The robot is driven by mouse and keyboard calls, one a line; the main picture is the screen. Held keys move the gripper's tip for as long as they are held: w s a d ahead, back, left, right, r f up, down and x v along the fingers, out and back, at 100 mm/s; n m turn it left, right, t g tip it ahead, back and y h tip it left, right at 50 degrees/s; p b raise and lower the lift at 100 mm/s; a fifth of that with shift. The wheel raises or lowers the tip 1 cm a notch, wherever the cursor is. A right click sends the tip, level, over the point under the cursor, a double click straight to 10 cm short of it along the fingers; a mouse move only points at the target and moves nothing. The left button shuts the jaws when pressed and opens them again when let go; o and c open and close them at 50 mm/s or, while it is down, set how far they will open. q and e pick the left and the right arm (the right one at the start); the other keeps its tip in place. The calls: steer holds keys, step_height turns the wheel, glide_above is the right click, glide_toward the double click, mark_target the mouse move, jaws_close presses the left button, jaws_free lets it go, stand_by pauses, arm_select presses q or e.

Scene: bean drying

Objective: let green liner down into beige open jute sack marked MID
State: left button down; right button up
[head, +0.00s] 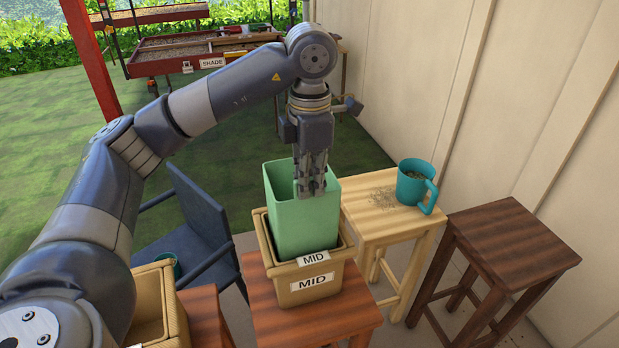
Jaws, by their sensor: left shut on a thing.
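The green liner (305,225) is an open, upright square bin that tapers downward. My left gripper (311,188) points down and is shut on the liner's wall at its rim. The liner's lower part is inside the mouth of the beige jute sack (303,285), and much of the liner stands above the sack's rim. The sack is marked MID on its front, and a second MID label (313,258) shows just above it, at the rim. The liner's bottom is hidden inside the sack. My right gripper is not in view.
The sack stands on a brown wooden stool (325,328). A teal mug (411,182) and scattered grains are on a pale stool (378,233) behind right. A dark brown stool (515,243) at right is bare. Another beige sack (150,318) is at lower left, near a blue chair (200,215).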

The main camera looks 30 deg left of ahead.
mark_target(309, 215)
arm_select(q)
steer(key=shift+f+b, duration=0.9)
steer(key=shift+f, duration=0.5)
steer(key=shift+f+b, duration=1.85)
steer(key=shift+f, duration=0.45)
steer(key=shift+f+b, duration=0.5)
steer(key=shift+f, duration=0.2)
steer(key=c, duration=1.6)
jaws_free()
steer(key=shift+r, duration=6.05)
